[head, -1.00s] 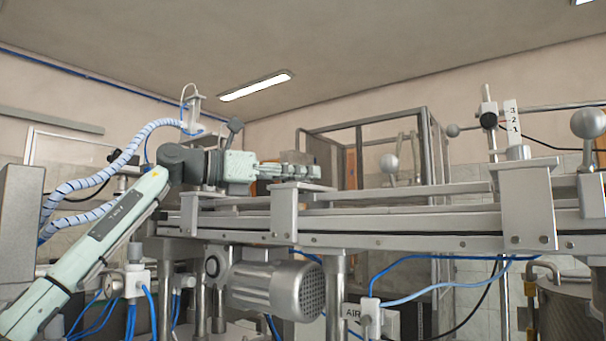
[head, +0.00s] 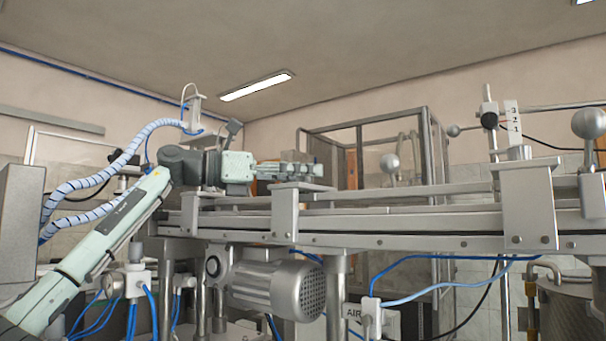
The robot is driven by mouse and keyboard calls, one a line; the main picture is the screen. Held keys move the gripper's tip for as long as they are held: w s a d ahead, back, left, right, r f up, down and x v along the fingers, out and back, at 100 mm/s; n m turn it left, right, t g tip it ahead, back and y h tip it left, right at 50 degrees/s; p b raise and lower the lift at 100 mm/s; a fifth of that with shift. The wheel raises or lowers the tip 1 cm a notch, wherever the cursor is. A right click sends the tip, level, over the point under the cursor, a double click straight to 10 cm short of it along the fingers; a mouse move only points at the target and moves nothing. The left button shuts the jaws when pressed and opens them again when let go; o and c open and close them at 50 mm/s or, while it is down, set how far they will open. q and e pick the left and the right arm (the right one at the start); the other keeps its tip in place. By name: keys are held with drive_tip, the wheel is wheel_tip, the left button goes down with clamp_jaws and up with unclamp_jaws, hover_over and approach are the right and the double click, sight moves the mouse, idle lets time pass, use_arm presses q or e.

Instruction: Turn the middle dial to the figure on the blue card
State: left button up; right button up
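My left gripper (head: 318,170) reaches in from the left and points to the right, level, at the height of the conveyor's top rails. I see its fingers from the side, so I cannot tell whether they are open or shut. No object shows in it. No dial and no blue card can be made out in this view. My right gripper is out of view.
A metal conveyor (head: 400,221) spans the view, with a motor (head: 280,287) under it. A white plate with figures 3, 2, 1 (head: 513,120) stands at the right.

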use_arm(q)
drive_tip(key=v, duration=1.2)
idle(0.3)
drive_tip(key=shift+f, duration=0.1)
